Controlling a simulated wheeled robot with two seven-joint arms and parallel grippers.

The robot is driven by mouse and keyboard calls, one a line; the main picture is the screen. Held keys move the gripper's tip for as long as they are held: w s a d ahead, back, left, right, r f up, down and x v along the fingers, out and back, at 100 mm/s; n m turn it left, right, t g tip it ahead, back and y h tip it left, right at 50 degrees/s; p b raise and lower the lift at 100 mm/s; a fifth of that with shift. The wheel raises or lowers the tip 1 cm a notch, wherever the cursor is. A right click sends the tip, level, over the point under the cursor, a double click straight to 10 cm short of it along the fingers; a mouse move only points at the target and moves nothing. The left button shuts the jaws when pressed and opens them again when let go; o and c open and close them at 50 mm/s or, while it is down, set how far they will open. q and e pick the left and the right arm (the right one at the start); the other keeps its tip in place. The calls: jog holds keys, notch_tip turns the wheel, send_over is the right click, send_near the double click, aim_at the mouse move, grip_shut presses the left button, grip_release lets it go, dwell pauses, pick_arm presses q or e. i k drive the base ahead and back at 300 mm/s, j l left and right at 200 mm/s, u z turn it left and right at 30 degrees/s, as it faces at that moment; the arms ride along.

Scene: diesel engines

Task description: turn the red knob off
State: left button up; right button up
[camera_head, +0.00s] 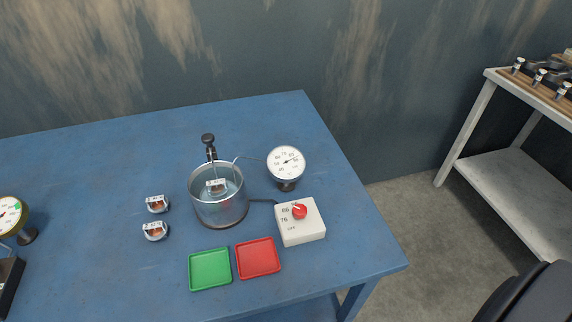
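The red knob (299,212) sits on top of a white control box (302,233) near the right end of the blue table. Its pale pointer is turned to the upper left, away from the OFF mark at the lower left of the box face. The marks 66 and 76 show on the left of the face; another mark by the pointer is too small to read. Neither of my grippers is in view, and nothing touches the knob.
A metal pot (219,207) of liquid holds a labelled part and stands left of the box. A dial gauge (286,163) stands behind the box. A red tray (258,259) and green tray (210,269) lie in front. The blue table (365,250) is clear right of the box.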

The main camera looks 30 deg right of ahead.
aim_at(299, 210)
jog(key=k+z, duration=0.1)
jog(key=z, duration=0.85)
